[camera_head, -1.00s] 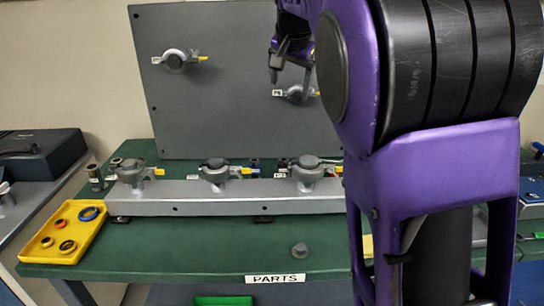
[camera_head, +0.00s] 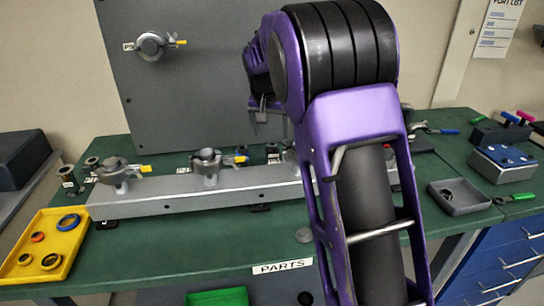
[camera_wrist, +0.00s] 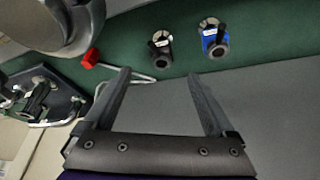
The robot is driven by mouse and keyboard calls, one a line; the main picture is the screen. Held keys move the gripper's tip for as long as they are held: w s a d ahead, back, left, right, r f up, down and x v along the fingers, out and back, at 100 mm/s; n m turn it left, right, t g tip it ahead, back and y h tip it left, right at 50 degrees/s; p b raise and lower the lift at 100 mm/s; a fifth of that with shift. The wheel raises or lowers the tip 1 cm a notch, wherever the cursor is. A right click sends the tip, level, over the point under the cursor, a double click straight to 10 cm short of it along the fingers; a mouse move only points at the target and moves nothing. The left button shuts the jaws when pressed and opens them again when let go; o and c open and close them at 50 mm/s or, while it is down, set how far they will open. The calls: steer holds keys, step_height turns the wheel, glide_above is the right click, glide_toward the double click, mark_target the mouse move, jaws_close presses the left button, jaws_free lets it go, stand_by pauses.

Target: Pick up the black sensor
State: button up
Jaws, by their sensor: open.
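In the wrist view, a small black cylindrical part (camera_wrist: 160,48) with a white label stands on the green bench, beyond my fingertips. It looks like the black sensor. A similar part with a blue body (camera_wrist: 215,40) stands just right of it. My gripper (camera_wrist: 160,76) is open and empty, with its two fingers apart and short of both parts. In the head view, my gripper (camera_head: 268,120) hangs above the back of the bench, behind the grey rail. Small dark parts (camera_head: 273,153) show behind the rail below it; I cannot tell there which is the black one.
The grey rail (camera_head: 170,205) carries clamped flanges and runs across the bench. A tall grey panel (camera_head: 185,90) stands behind. A yellow tray (camera_head: 35,270) of rings is at left, a grey tray (camera_head: 475,205) at right. A red-ended rod (camera_wrist: 90,58) lies near my left finger.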

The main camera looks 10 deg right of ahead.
mark_target(273, 152)
steer(key=x, duration=0.7)
steer(key=b+x, duration=0.1)
steer(key=x, duration=0.3)
steer(key=shift+w+a+f, duration=0.15)
steer(key=shift+w+f, duration=0.05)
steer(key=shift+w, duration=0.25)
jaws_close()
